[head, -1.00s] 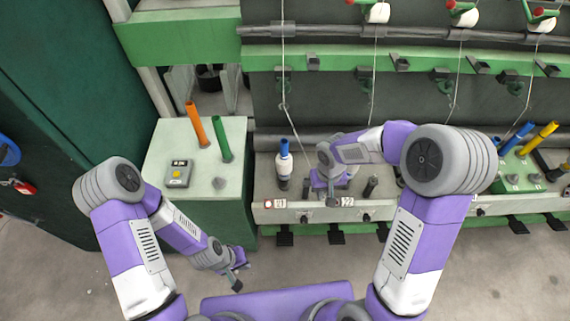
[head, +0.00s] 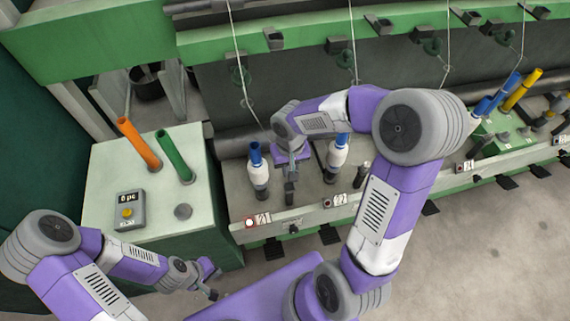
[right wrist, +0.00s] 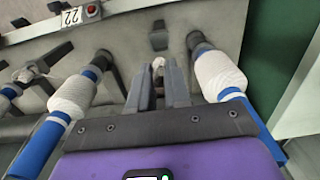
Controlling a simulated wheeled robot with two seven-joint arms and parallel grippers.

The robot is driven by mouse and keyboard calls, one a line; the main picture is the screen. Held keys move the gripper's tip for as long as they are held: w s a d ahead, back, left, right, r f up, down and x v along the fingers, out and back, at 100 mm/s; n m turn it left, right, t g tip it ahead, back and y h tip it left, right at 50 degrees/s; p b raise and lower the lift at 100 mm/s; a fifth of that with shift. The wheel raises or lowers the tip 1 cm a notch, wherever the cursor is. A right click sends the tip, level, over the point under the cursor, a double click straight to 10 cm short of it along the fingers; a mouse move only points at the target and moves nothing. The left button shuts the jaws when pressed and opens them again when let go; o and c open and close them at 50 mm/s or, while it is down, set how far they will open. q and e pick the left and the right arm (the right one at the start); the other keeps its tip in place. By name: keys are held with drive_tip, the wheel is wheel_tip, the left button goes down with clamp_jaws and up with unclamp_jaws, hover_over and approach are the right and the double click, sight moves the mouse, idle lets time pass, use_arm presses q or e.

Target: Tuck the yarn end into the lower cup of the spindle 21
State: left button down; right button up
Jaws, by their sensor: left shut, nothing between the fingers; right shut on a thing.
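Spindle 21 carries a white bobbin on a blue tube (head: 258,171), upright behind the label 21 (head: 262,218); in the right wrist view its bobbin (right wrist: 217,74) is on the right. Its dark lower cup (head: 260,193) shows below the white winding, and also in the right wrist view (right wrist: 203,50). My right gripper (head: 291,188) is just right of this spindle, low over the rail and apart from the bobbin. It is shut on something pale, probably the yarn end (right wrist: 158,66). The yarn (head: 246,98) hangs from above towards this gripper. My left gripper (head: 212,283) is shut and empty at lower left.
A second blue and white bobbin (head: 337,158) stands on spindle 22, close to my right gripper's other side. A pale cabinet (head: 100,180) at left holds an orange tube (head: 139,143), a green tube (head: 174,156) and a grey box (head: 129,210).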

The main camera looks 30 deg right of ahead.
drive_tip(key=shift+s+f, duration=0.2)
drive_tip(key=shift+s, duration=0.05)
drive_tip(key=shift+w+f+b, duration=0.1)
drive_tip(key=shift+f+b, duration=2.75)
drive_tip(key=shift+f, duration=0.45)
drive_tip(key=o, duration=0.8)
wheel_tip(320, 180, up, 8)
drive_tip(key=p, duration=0.3)
drive_tip(key=shift+f, duration=0.15)
